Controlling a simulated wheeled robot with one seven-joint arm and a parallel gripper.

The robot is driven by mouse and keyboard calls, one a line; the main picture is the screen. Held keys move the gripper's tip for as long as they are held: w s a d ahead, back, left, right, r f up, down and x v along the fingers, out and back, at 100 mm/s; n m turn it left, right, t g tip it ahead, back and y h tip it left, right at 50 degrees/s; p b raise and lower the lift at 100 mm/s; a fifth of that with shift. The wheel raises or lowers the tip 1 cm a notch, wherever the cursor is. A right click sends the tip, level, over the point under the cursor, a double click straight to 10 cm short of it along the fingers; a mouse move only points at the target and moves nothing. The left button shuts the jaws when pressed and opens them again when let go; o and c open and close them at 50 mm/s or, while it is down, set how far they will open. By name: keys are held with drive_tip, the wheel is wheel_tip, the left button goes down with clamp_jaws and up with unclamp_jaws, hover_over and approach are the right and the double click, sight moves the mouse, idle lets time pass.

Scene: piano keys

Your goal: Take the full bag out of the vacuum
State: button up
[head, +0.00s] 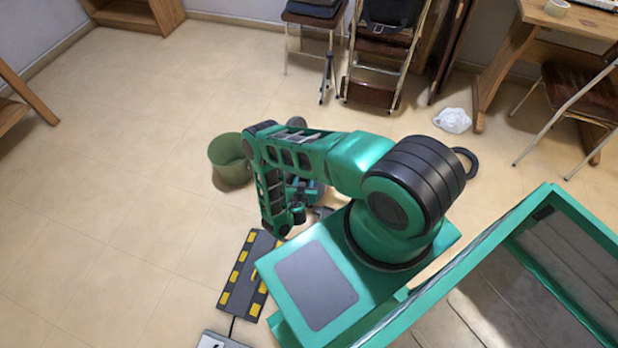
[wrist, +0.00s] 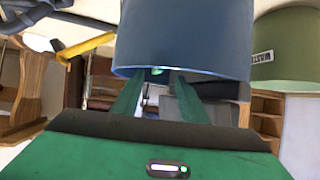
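In the wrist view my gripper (wrist: 156,80) has its two green fingers apart, with a gap between them. Their tips run up to a large blue-grey cylinder (wrist: 185,38), whose lower rim hides the ends. I cannot tell whether the fingers touch it, or whether it is part of the vacuum. In the head view my arm covers the place around my gripper, and I cannot make out the vacuum or a full bag in it. A crumpled white thing, perhaps a bag (head: 452,120), lies on the floor by the desk.
A green bin (head: 230,160) stands left of my arm; it also shows at right in the wrist view (wrist: 285,45). A dark slab with yellow marks (head: 245,272) lies on the floor. Chairs (head: 385,60) and a wooden desk (head: 500,60) stand behind. The left floor is clear.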

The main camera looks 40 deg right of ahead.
drive_tip(key=shift+x, duration=5.1)
drive_tip(key=shift+r, duration=0.15)
drive_tip(key=shift+w, duration=0.1)
clamp_jaws()
